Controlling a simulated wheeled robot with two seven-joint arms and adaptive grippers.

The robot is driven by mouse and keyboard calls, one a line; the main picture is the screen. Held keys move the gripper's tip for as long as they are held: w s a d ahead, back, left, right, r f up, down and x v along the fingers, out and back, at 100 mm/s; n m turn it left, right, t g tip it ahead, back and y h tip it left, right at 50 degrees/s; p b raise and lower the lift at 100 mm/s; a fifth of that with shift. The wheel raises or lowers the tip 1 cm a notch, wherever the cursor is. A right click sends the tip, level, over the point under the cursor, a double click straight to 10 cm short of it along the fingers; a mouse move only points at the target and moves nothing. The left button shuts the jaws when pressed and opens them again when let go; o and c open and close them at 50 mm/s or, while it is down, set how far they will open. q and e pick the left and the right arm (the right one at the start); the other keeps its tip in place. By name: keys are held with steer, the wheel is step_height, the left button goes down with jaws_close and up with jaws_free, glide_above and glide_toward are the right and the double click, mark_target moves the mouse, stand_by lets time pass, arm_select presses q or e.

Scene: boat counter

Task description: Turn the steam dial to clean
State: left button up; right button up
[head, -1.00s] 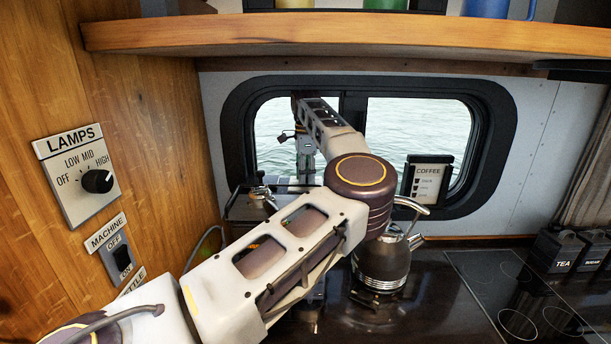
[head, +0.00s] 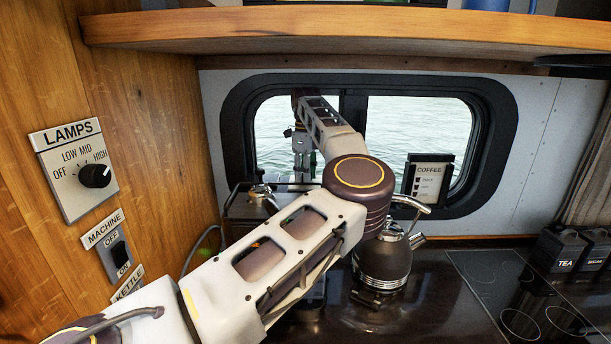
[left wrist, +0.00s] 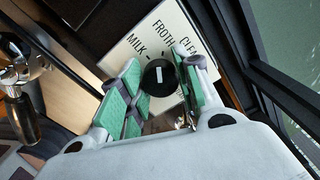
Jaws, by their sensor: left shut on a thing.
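The steam dial (left wrist: 158,80) is a black round knob with a white mark, on a cream plate (left wrist: 122,52) lettered MILK, FROTH and CLEAN. The mark points toward the upper part of the plate in the left wrist view; I cannot tell exactly which label it meets. My left gripper (left wrist: 160,86) has its green-padded fingers on either side of the dial, shut on it. In the head view my left gripper (head: 303,150) is by the window, above the back of the coffee machine (head: 247,205). The dial is hidden there. My right gripper is not in view.
A LAMPS dial (head: 95,176) and a MACHINE switch (head: 121,254) are on the left wooden wall. A kettle (head: 385,262) stands just right of my left arm. A wooden shelf (head: 350,33) hangs above. A COFFEE sign (head: 430,182) stands at the window.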

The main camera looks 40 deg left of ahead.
arm_select(q)
steer(key=m+b, duration=0.1)
steer(key=m, duration=0.4)
steer(key=shift+m, duration=0.3)
steer(key=shift+w+m+b, duration=0.1)
steer(key=shift+m+b, duration=0.5)
steer(key=shift+m, duration=2.3)
steer(key=shift+r, duration=0.1)
steer(key=o, duration=1)
steer(key=shift+o, duration=0.2)
steer(key=shift+r, duration=3.7)
steer(key=shift+f, duration=0.1)
